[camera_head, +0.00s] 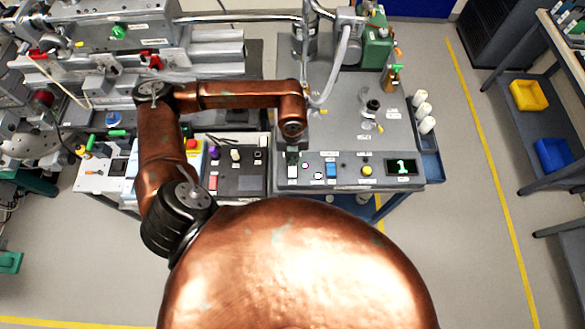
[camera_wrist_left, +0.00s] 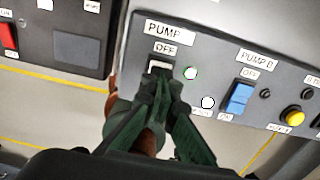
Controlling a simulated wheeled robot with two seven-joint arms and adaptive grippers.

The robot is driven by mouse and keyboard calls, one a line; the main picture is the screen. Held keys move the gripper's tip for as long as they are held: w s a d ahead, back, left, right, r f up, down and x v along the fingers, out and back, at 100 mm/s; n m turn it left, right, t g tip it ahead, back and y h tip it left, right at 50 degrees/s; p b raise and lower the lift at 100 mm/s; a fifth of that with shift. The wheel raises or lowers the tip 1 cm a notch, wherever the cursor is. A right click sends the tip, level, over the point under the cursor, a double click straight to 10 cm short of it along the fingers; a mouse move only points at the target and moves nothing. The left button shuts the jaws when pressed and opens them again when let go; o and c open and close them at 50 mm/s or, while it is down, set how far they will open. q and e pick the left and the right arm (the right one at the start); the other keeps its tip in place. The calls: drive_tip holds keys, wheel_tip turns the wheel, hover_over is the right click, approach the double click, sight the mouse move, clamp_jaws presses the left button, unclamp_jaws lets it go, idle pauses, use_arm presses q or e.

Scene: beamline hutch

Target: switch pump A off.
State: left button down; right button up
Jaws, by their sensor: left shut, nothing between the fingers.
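The pump A switch (camera_wrist_left: 160,66) is pale and sits under an OFF label on the grey control panel (camera_head: 348,182). My left gripper (camera_wrist_left: 160,84) is shut and empty, its dark green fingertips at the switch. They cover its lower part, so its full position is hidden, and I cannot tell whether they touch it. In the head view my left gripper (camera_head: 292,143) is over the panel's left end, small and partly hidden by the wrist. My right gripper is out of view.
The blue pump B switch (camera_wrist_left: 239,97) is close on the right, then a yellow button (camera_wrist_left: 292,115). A display (camera_head: 402,167) shows a green 1. Another panel with a red switch (camera_head: 213,182) stands left. Pipes and a grey hose (camera_head: 335,65) rise behind.

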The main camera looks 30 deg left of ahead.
use_arm(q)
drive_tip(key=shift+f+b, duration=0.85)
drive_tip(key=shift+f, duration=0.2)
idle(0.4)
drive_tip(key=shift+r+p, duration=2)
drive_tip(key=shift+r, duration=1.55)
drive_tip(key=shift+s+f, duration=0.1)
